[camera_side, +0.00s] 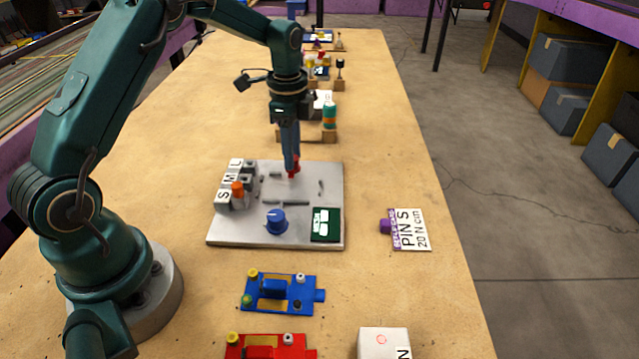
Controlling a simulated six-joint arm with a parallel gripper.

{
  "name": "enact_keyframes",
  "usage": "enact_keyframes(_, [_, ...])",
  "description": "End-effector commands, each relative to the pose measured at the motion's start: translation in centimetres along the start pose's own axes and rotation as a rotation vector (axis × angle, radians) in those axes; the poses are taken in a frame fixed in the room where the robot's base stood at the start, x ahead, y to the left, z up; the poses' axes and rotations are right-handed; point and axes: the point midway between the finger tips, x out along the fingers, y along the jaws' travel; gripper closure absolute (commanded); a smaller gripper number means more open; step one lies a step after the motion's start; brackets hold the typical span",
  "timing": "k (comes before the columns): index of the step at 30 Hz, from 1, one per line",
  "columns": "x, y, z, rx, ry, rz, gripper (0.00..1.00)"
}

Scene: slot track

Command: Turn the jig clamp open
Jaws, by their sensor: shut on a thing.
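The jig is a light grey plate (225,237) on the wooden bench, in front of my arm. A small red part (293,172) stands near its back edge, and I take it for the clamp's handle. My gripper (291,163) points down over it and is shut on it. The fingers hide most of the red part, so its turn angle is unclear. A blue knob (276,221) with a pale pointer mark sits at the plate's front middle.
On the plate are S, M, L blocks (230,180), an orange-topped peg (238,190) and a green board (326,224). A PIN S card (411,230) lies right. Blue (280,293) and red (268,346) fixtures stand in front; a wooden stand (325,137) stands behind.

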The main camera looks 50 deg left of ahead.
Motion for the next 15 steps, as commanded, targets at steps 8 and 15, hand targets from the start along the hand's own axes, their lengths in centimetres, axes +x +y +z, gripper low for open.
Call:
enact_keyframes(8, [-0.05, 0.01, -0.01, -0.058, 0.000, 0.001, 1.00])
enact_keyframes(15, [-0.07, -0.01, -0.03, -0.217, 0.000, 0.002, 1.00])
